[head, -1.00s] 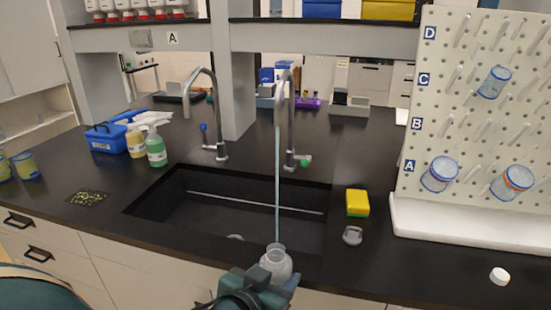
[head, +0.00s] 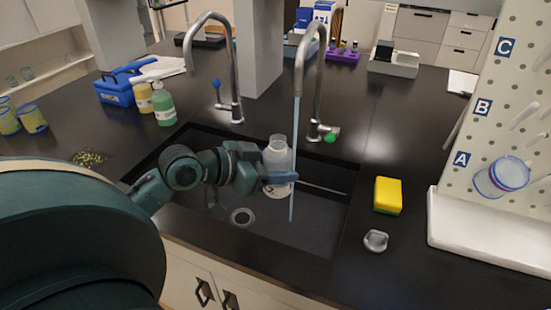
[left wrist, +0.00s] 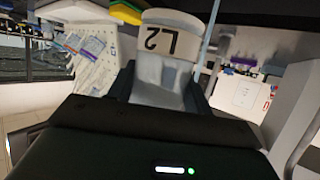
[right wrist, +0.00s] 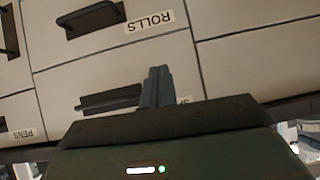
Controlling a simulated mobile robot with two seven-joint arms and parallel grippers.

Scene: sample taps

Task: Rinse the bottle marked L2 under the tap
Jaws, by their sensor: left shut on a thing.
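The clear bottle marked L2 (head: 278,157) is upright over the sink (head: 325,225) in the head view. My left gripper (head: 278,178) is shut on it. Its white L2 label (left wrist: 168,42) shows upside down in the left wrist view. The right tap (head: 318,75), with a green knob (head: 330,137), is running. Its thin water stream (head: 294,135) falls just right of the bottle's neck and continues down into the sink. My right gripper (right wrist: 157,86) is shut and empty before drawer fronts in the right wrist view; it is out of the head view.
A second tap (head: 232,75) with a blue knob stands left, showing no water. A yellow sponge (head: 388,194) and a small grey item (head: 376,240) lie right of the sink. Soap bottles (head: 163,104) and a blue caddy (head: 117,88) stand left. A pegboard (head: 515,130) is at right.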

